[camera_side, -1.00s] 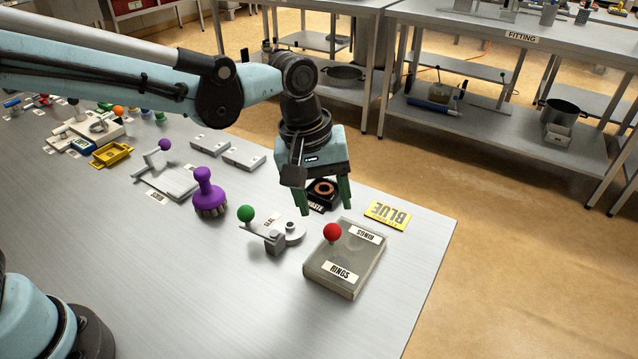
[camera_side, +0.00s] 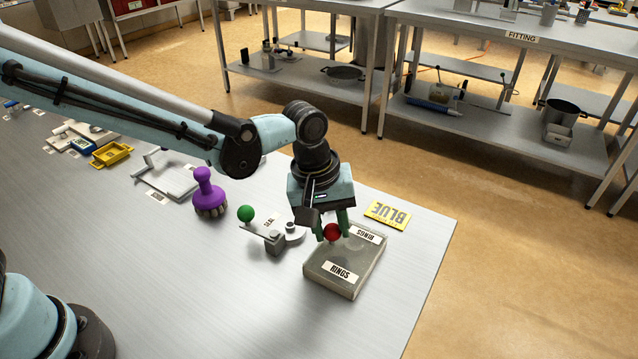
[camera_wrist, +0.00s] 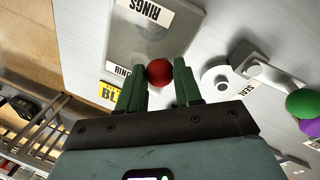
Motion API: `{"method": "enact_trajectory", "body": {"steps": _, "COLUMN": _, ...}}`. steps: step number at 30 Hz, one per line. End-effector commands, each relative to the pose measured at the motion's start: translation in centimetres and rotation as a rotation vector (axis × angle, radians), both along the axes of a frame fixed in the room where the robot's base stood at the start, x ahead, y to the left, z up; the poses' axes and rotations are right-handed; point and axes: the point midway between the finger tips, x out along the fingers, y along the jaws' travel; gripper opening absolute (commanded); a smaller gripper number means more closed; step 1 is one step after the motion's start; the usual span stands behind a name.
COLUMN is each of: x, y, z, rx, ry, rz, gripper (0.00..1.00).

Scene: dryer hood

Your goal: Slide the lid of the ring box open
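The ring box (camera_side: 338,281) is a flat grey box near the table's right edge, with two RINGS labels on top. Its lid (camera_side: 350,254) carries a red ball knob (camera_side: 332,232). The lid looks closed. My gripper (camera_side: 333,236) is low over the box, its green fingers on either side of the knob. In the wrist view the knob (camera_wrist: 160,72) shows between the tips of my gripper (camera_wrist: 160,78), with a finger on each side. The fingers are apart, and I cannot tell whether they touch the knob.
A SEAL device (camera_side: 275,237) with a green ball (camera_side: 246,213) stands just left of the box. A purple-handled brush (camera_side: 207,196) is further left. A yellow BLUE sign (camera_side: 387,214) lies behind the box. The table in front of the box is clear.

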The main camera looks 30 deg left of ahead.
Motion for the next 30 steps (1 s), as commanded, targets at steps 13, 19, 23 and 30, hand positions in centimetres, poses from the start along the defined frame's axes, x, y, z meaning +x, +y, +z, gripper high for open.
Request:
{"method": "enact_trajectory", "body": {"steps": 13, "x": 0.0, "y": -0.2, "z": 0.0, "rx": 0.0, "ry": 0.0, "rz": -0.001, "gripper": 0.0}}
{"method": "enact_trajectory", "body": {"steps": 19, "x": 0.0, "y": -4.3, "z": 0.0, "rx": 0.0, "ry": 0.0, "rz": -0.007, "gripper": 0.0}}
{"method": "enact_trajectory", "body": {"steps": 23, "x": 0.0, "y": -7.5, "z": 0.0, "rx": 0.001, "ry": -0.001, "rz": -0.006, "gripper": 0.0}}
{"method": "enact_trajectory", "body": {"steps": 30, "x": 0.1, "y": -10.3, "z": 0.0, "rx": -0.002, "ry": -0.001, "rz": 0.0, "gripper": 0.0}}
